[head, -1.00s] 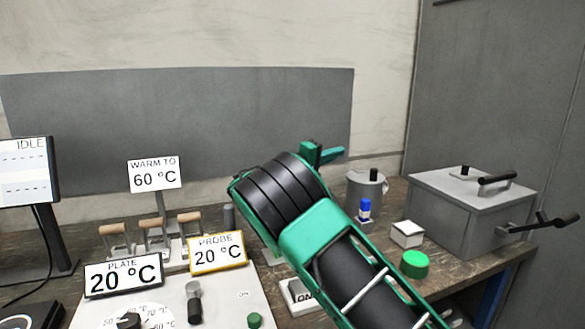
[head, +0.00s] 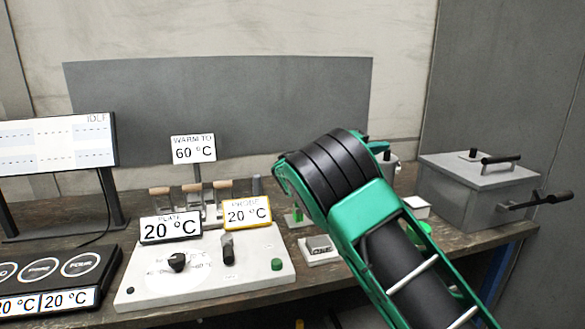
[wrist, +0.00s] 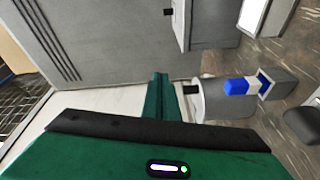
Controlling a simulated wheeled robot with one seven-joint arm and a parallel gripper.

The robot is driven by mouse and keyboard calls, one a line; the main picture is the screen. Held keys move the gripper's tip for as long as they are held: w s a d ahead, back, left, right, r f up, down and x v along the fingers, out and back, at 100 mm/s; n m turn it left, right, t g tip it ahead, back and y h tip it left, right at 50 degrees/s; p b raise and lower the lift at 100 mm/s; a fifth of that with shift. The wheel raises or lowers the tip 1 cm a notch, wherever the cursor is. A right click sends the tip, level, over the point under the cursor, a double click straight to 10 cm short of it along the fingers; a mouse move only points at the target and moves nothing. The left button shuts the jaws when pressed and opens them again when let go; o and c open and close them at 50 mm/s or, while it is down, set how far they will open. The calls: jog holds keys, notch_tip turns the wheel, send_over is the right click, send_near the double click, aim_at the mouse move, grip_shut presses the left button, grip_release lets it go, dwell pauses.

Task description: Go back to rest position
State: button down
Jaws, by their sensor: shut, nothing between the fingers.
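My green and black arm rises from the lower right of the head view and crosses in front of the bench. My gripper (wrist: 160,98) shows in the wrist view as green fingers closed together with nothing held. In the head view the gripper is mostly hidden behind the arm's black joint; only a green part shows at its right. In the wrist view a blue-topped vial (wrist: 237,87) and a grey pot (wrist: 225,101) appear to the right of the fingers, apart from them.
A control panel (head: 205,285) with a dial stands on the bench, with PLATE (head: 170,227) and PROBE (head: 247,212) displays at 20 °C. A WARM TO 60 °C sign (head: 194,148) stands behind. A grey lidded box (head: 445,185) with a side handle is at right, a monitor (head: 55,145) at left.

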jog(key=s+d+f+m+g+y, duration=0.25)
jog(key=s+d, duration=0.25)
jog(key=d, duration=0.6)
jog(key=s+d+f+m+g+y, duration=0.25)
jog(key=s+d, duration=0.35)
jog(key=s, duration=0.3)
jog(key=s+d+f+m+g+y, duration=0.1)
jog(key=s+d+f+g+y, duration=0.2)
jog(key=s+d, duration=0.55)
jog(key=s+a+f+m+y, duration=0.1)
jog(key=s+a+f+y, duration=0.1)
jog(key=s, duration=1)
jog(key=s+a+f+m+y, duration=0.1)
jog(key=s+a+f+y, duration=0.2)
jog(key=s, duration=0.9)
jog(key=s+a+f+m+g+y, duration=0.1)
jog(key=s+a+f+y, duration=0.1)
jog(key=s+a, duration=0.5)
jog(key=s+f, duration=0.1)
jog(key=s, duration=0.4)
jog(key=shift+a+f+m+y, duration=0.3)
jog(key=shift+a+f+m, duration=0.05)
jog(key=shift+a+m, duration=0.05)
